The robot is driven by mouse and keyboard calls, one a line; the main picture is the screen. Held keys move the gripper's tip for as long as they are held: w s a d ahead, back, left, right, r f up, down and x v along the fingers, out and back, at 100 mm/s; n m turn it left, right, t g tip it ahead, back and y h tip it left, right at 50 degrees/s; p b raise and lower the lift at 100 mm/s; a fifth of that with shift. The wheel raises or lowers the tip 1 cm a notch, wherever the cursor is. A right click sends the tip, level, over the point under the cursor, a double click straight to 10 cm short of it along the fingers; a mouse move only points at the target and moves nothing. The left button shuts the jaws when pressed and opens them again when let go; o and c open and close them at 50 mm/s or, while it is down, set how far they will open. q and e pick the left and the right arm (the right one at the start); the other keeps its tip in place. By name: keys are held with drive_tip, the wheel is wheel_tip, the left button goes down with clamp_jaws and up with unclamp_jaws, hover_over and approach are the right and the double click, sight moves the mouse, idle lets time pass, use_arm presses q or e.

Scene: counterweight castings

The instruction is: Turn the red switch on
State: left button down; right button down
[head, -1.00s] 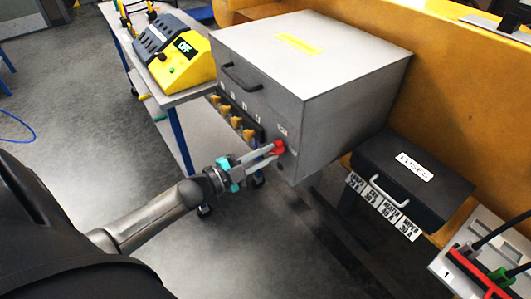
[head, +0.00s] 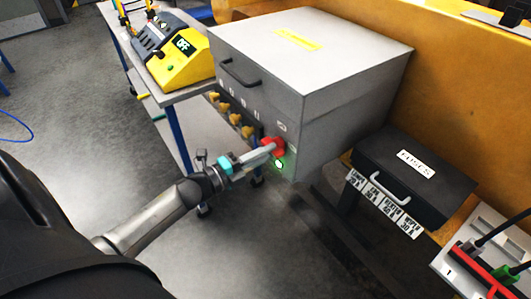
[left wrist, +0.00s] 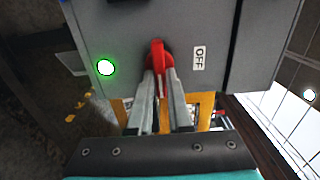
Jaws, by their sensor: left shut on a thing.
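The red switch (head: 278,145) is on the front face of the grey metal box (head: 255,110), near its lower right corner. A round lamp (head: 278,164) just below it glows green. My left gripper (head: 268,151) is shut on the red switch. In the left wrist view the red handle (left wrist: 158,56) sits between the two fingers (left wrist: 160,85). There an OFF label (left wrist: 198,58) is right of the switch and the lit green lamp (left wrist: 105,67) is to its left. The fingers hide part of the handle. My right gripper is not in view.
A yellow device (head: 182,55) reading OFF stands on a cart behind. A black FUSES box (head: 420,180) is at the right. The floor at lower centre is clear.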

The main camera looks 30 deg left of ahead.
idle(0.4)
use_arm(q)
drive_tip(key=c, duration=0.8)
unclamp_jaws()
drive_tip(key=shift+c, duration=0.2)
drive_tip(key=v, duration=1.5)
drive_tip(key=shift+s, duration=0.15)
drive_tip(key=s+f+n+g+y+b, duration=0.1)
drive_tip(key=s+f+n+g+y, duration=0.3)
drive_tip(key=f, duration=0.6)
drive_tip(key=s+f+n+y+b, duration=0.1)
drive_tip(key=f+n, duration=0.4)
drive_tip(key=f, duration=0.5)
drive_tip(key=s+f+n+g+y+b, duration=0.1)
drive_tip(key=s+f+n+g+y, duration=0.15)
drive_tip(key=f+n, duration=0.45)
drive_tip(key=s+d+f+n+g, duration=0.2)
drive_tip(key=s+d+f+g, duration=0.2)
drive_tip(key=s+d+f, duration=0.3)
drive_tip(key=s+d+f+n+g+b, duration=0.1)
drive_tip(key=s+d+f+g, duration=0.4)
drive_tip(key=s+f, duration=0.6)
drive_tip(key=shift+s+d+f+n, duration=0.2)
drive_tip(key=shift+d+f+n, duration=0.3)
drive_tip(key=shift+d, duration=0.55)
